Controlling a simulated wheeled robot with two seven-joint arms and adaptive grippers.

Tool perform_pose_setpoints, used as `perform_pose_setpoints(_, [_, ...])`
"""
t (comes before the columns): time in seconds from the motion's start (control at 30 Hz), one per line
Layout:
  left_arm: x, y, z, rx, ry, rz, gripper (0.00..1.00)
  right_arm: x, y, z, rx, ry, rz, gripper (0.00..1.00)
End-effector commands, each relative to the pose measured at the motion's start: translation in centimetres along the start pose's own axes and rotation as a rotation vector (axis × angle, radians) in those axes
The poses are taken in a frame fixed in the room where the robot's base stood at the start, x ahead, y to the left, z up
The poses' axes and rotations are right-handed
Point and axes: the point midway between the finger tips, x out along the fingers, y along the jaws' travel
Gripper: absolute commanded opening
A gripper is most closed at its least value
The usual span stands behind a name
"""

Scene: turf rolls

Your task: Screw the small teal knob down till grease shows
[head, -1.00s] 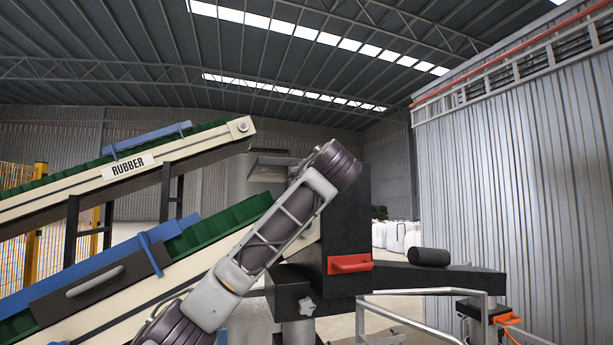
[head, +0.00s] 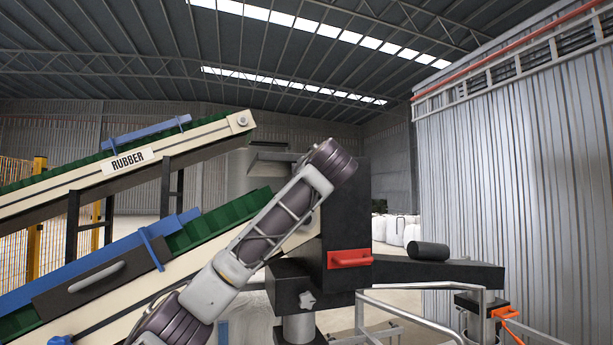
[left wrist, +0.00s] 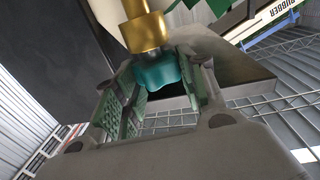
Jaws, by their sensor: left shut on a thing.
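The small teal knob (left wrist: 161,74) sits under a brass fitting (left wrist: 145,32) in the left wrist view. My left gripper (left wrist: 163,88) has its green-padded fingers on both sides of the knob and is shut on it. The fingers partly cover the knob's sides. No grease can be made out around the knob. In the head view my left arm reaches up to the black machine housing, and its gripper and the knob are hidden there. My right gripper is not in view.
The black housing (head: 345,215) has a red handle (head: 350,258) and a side arm carrying a dark roller (head: 428,251). Green-belted conveyors (head: 217,223) slope up at the left. A metal railing (head: 362,310) stands low in front. A corrugated wall (head: 520,190) closes the right side.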

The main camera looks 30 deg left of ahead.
Motion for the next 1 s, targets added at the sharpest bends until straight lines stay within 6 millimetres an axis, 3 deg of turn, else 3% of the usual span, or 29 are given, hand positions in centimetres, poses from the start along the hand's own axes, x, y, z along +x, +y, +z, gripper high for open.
perform_pose_setpoints(0.37, [0.0, 0.0, 0.1, -0.002, 0.0, 0.022, 0.17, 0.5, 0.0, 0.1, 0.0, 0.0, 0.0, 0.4])
perform_pose_setpoints(1.0, [0.0, -0.3, 0.2, -0.003, 0.001, 0.211, 0.17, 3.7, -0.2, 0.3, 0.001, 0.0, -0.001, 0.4])
